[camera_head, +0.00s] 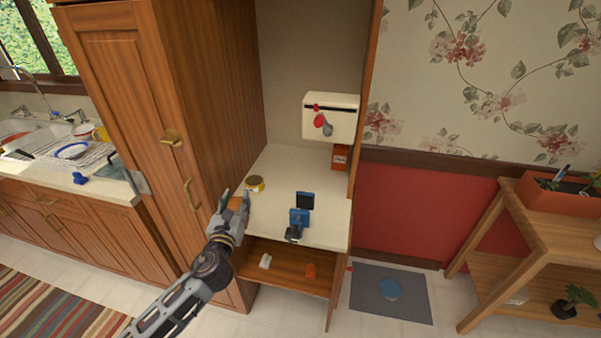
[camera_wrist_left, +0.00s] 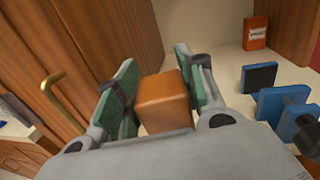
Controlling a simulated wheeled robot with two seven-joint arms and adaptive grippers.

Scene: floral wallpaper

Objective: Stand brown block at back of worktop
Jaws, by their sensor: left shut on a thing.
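The brown block (camera_wrist_left: 165,102) is an orange-brown wooden cuboid between the fingers of my left gripper (camera_wrist_left: 155,95) in the left wrist view. The gripper is shut on it. In the head view, my left gripper (camera_head: 236,206) is over the front left part of the pale worktop (camera_head: 285,170), and the block (camera_head: 236,202) is mostly hidden by the fingers. I cannot tell whether the block touches the worktop. The back of the worktop shows bare surface. My right gripper is not in view.
A blue device (camera_head: 299,217) with a dark panel is to the right. An orange-red box (camera_head: 340,158) stands at the back right, below a white wall box (camera_head: 330,117). A tall wooden cabinet (camera_head: 165,130) borders the left.

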